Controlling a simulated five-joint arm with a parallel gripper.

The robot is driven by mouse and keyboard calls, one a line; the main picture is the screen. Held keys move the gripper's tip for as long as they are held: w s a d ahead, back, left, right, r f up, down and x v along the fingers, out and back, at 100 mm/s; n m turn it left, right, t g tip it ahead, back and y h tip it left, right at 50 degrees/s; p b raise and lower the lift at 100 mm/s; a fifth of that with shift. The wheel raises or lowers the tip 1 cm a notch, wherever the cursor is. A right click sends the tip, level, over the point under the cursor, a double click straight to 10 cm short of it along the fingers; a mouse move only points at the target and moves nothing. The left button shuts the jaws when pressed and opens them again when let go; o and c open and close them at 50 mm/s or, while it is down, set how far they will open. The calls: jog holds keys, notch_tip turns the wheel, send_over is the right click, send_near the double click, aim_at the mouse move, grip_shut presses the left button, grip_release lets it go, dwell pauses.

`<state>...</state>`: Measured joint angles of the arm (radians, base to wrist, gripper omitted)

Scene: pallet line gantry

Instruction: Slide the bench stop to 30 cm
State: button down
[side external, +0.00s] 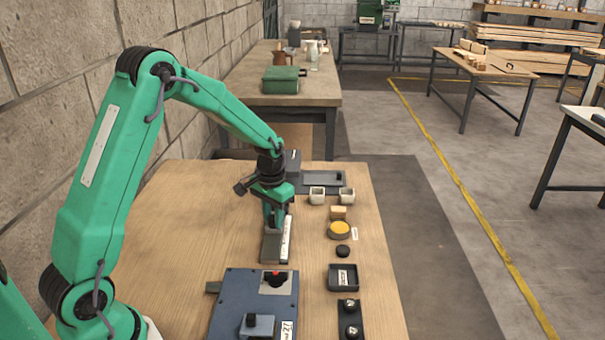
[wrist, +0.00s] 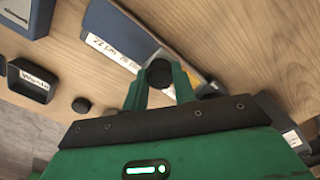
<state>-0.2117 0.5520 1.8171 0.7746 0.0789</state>
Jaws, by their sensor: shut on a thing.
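The bench stop shows as a grey rail (side external: 270,248) lying on the wooden bench, with a white label strip (side external: 287,240) along its right side. In the wrist view the rail (wrist: 140,27) runs diagonally, and its strip (wrist: 108,47) carries partly readable marks, one looking like 22 cm. A round black knob (wrist: 159,73) sits between my gripper's fingers. My gripper (side external: 274,218) points down over the rail and is shut on this knob. The fingers hide part of the rail, and I cannot read the stop's exact position against the scale.
A blue box with a red button (side external: 276,278) stands in front of the rail. To the right are a black labelled tray (side external: 343,277), a black puck (side external: 343,251), a yellow-topped round dish (side external: 339,230) and small pale cups (side external: 317,196). The bench left of the rail is clear.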

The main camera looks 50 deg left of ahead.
jog(key=shift+w+a, duration=0.3)
jog(key=shift+w, duration=0.1)
jog(key=c, duration=1.1)
grip_release()
jog(key=shift+r, duration=0.15)
notch_tip(320, 180, up, 7)
jog(key=shift+r, duration=0.3)
